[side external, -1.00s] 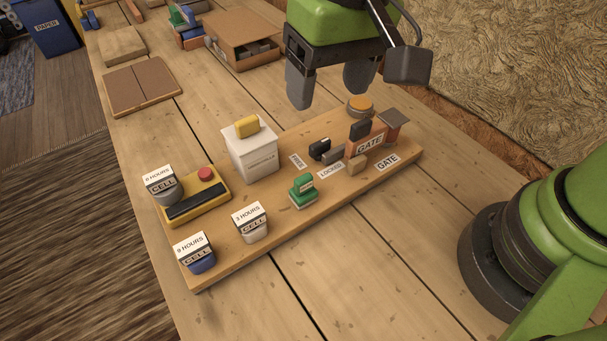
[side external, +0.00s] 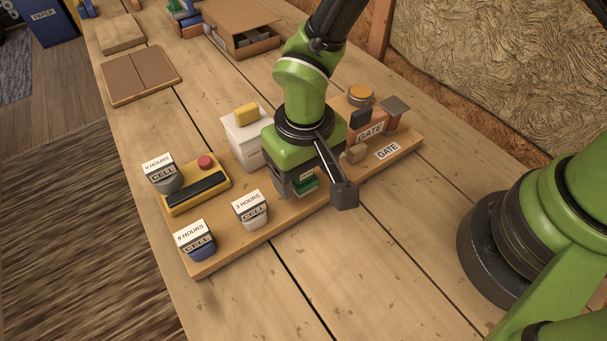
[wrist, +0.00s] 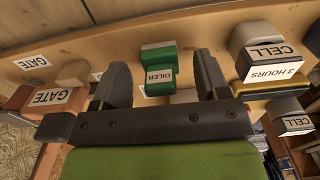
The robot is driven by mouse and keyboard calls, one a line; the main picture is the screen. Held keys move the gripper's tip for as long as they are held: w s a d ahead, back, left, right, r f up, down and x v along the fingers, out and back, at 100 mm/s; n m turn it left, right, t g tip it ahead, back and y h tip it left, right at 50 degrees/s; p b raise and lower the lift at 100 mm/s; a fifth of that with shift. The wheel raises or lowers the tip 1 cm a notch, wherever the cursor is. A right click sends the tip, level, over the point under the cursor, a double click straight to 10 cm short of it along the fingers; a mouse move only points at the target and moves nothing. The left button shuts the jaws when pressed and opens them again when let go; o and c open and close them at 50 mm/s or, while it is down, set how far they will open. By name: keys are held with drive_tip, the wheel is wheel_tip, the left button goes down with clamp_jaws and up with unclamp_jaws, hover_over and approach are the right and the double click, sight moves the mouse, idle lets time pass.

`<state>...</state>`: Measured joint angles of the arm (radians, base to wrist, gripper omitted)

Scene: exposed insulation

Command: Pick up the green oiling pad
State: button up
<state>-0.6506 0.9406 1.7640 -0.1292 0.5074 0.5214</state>
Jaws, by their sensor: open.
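The green oiling pad (wrist: 158,66), labelled OILER, stands on the wooden board. In the wrist view it sits between the two grey fingers of my gripper (wrist: 160,78), with a gap to each side. In the side view my gripper (side external: 295,188) is down over the middle of the board. The green pad (side external: 304,184) shows there only in part, beneath and partly hidden by my gripper. My gripper is open and holds nothing. I cannot tell the exact height of the fingertips above the board.
The board (side external: 225,252) also carries the 3 HOURS cell (side external: 251,212), the 9 HOURS cell (side external: 197,243), a yellow unit (side external: 208,194) with a red button, a white box (side external: 241,140) and GATE blocks (side external: 367,132). Bare tabletop lies in front.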

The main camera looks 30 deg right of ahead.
drive_tip(key=shift+f, duration=0.6)
drive_tip(key=c, duration=1)
wheel_tip(320, 180, up, 10)
drive_tip(key=shift+r, duration=0.1)
drive_tip(key=shift+o, duration=0.9)
drive_tip(key=shift+c, duration=0.5)
